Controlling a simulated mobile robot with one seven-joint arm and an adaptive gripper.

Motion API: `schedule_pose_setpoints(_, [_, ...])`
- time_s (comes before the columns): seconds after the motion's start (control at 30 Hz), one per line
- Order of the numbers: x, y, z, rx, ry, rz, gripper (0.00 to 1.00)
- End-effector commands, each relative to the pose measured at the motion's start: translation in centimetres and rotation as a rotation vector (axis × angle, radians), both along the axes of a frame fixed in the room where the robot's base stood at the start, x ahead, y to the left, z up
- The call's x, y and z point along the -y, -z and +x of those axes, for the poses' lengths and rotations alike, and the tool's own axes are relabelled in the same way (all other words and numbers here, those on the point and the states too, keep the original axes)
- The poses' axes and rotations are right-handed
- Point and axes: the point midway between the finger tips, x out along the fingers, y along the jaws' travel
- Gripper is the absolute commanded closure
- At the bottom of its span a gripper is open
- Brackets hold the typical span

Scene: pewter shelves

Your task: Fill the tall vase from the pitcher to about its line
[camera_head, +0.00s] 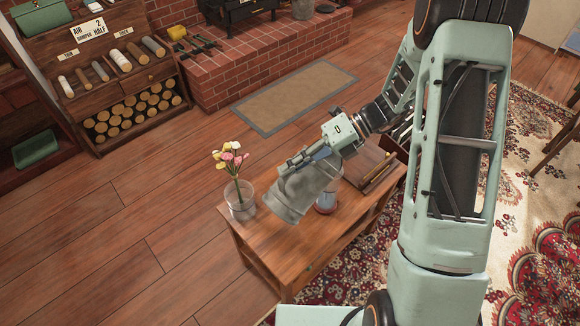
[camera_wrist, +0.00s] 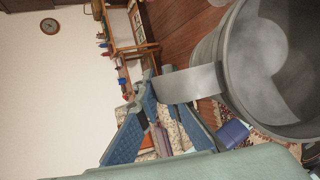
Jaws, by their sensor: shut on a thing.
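A clear glass vase (camera_head: 241,208) stands upright at the left end of the low wooden table. Pink, white and yellow flowers (camera_head: 231,160) rise from it. Its line and any water level are too small to make out. The grey pitcher (camera_head: 303,194) is held above the table, just right of the vase and apart from it in the picture; it looks tilted. My gripper (camera_head: 312,156) is shut on the pitcher's handle. In the wrist view the handle strap (camera_wrist: 188,84) lies at the blue finger pads, and the pitcher's grey interior shows; its contents are unclear.
A small blue object (camera_head: 326,199) stands on a reddish dish behind the pitcher. A dark tray with wooden sticks (camera_head: 378,172) lies at the table's right. The wooden table (camera_head: 285,257) is bare in front. A brick hearth and log rack (camera_head: 133,110) stand behind.

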Motion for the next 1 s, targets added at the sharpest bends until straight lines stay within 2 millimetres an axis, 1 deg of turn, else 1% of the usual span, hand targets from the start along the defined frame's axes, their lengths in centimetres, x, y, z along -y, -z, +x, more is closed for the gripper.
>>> schedule_pose_setpoints(0.03, [-0.06,-0.33,0.09,0.0,-0.001,0.007,1.0])
schedule_pose_setpoints(1.0, [0.23,-0.84,0.37,-0.025,-0.002,0.032,1.0])
